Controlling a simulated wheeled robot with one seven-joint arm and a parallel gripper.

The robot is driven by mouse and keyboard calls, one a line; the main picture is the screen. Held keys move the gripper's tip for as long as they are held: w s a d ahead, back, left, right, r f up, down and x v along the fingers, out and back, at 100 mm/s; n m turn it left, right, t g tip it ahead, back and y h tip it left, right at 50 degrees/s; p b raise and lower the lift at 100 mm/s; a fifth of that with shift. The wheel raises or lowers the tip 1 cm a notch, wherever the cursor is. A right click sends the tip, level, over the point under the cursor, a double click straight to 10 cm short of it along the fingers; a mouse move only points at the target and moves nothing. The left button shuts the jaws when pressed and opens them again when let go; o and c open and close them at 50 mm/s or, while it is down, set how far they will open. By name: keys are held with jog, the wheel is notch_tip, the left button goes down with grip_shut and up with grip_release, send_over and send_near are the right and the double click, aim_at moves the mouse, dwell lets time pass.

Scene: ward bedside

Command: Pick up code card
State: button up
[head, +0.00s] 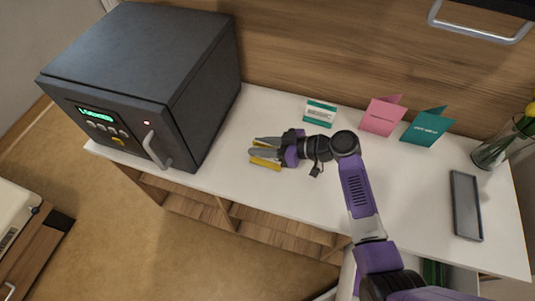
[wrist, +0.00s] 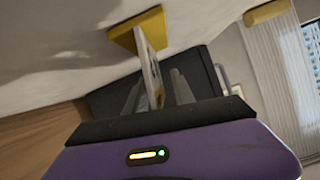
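The fingers' exact height is unclear.
A dark safe (head: 145,60) with a lit green display and handle stands at the left; it also shows in the wrist view (wrist: 206,70). Pink (head: 381,115) and teal (head: 427,126) folded cards stand right of the code card. A grey tray (head: 466,205) and glass vase (head: 491,153) are farther right.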

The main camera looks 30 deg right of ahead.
grip_shut()
jog(key=shift+r, duration=0.15)
